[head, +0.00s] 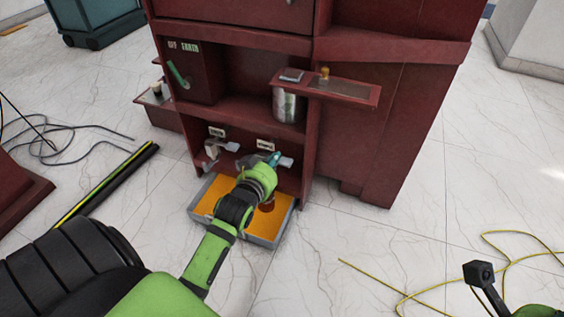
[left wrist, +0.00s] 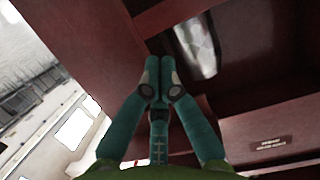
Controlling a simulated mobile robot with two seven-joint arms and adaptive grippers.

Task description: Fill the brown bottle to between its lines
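The red cabinet (head: 395,130) has a low bay with two valves on its back wall, the left valve (head: 214,147) and the right valve (head: 286,162), each with a pale handle and a label above. A grey tray (head: 262,241) with an orange floor stands below. A dark brown shape in it, perhaps the brown bottle (head: 268,203), is mostly hidden by my left arm; its level and lines cannot be seen. My left gripper (head: 275,158) is beside the right valve handle; contact is unclear. In the left wrist view its teal fingers (left wrist: 160,62) are together, with nothing visible between them.
A clear jar (head: 289,106) sits under a swung-out red shelf (head: 345,89) right above my left gripper. A green hooked handle (head: 178,74) is at upper left. Black cables (head: 65,140) and a yellow cable (head: 400,292) lie on the floor.

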